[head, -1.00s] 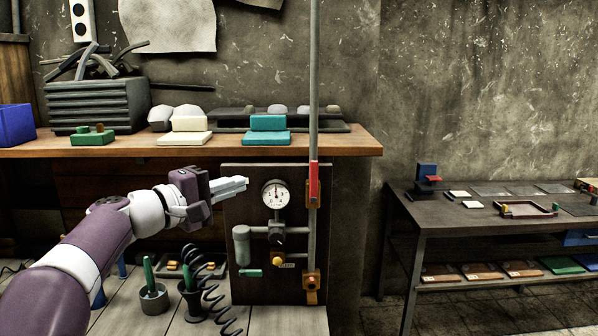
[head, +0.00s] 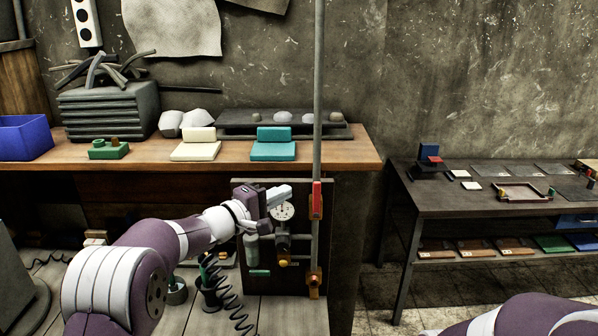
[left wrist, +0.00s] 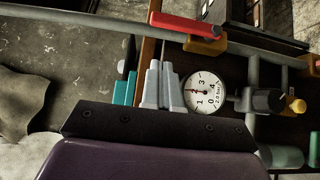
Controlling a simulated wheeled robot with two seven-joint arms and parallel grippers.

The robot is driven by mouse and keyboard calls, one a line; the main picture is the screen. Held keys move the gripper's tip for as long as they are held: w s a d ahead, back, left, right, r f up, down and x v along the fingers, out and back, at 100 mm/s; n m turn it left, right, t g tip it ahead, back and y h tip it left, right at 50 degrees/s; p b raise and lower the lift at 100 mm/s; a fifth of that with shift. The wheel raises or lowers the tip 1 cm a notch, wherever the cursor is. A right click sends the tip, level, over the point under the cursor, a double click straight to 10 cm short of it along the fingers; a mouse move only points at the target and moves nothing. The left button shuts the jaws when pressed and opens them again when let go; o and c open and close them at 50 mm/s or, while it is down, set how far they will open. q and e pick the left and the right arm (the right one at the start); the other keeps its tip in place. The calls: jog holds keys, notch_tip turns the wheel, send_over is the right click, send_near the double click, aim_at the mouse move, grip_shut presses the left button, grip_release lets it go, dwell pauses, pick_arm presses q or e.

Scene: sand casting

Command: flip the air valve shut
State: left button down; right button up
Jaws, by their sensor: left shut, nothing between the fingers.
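The air valve has a red lever (head: 316,197) that lies along the grey vertical pipe (head: 318,110), above an orange fitting. In the left wrist view the red lever (left wrist: 187,27) lies along the pipe, with the orange valve body (left wrist: 205,45) at one end. My left gripper (head: 288,191) is shut and empty in front of the panel, just left of the lever and at the top of the gauge. In the left wrist view its fingertips (left wrist: 163,66) are together, apart from the lever. My right gripper is out of view.
A yellow knob (head: 284,262) is below. The wooden bench (head: 350,157) overhangs behind the gripper. A dark table (head: 460,205) stands to the right.

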aim_at(316, 200)
pick_arm(q)
jog(key=d+p, duration=0.1)
jog(key=d, duration=0.3)
jog(key=shift+w+d+f+p, duration=0.1)
jog(key=shift+d+p, duration=0.05)
jog(key=shift+p, duration=0.15)
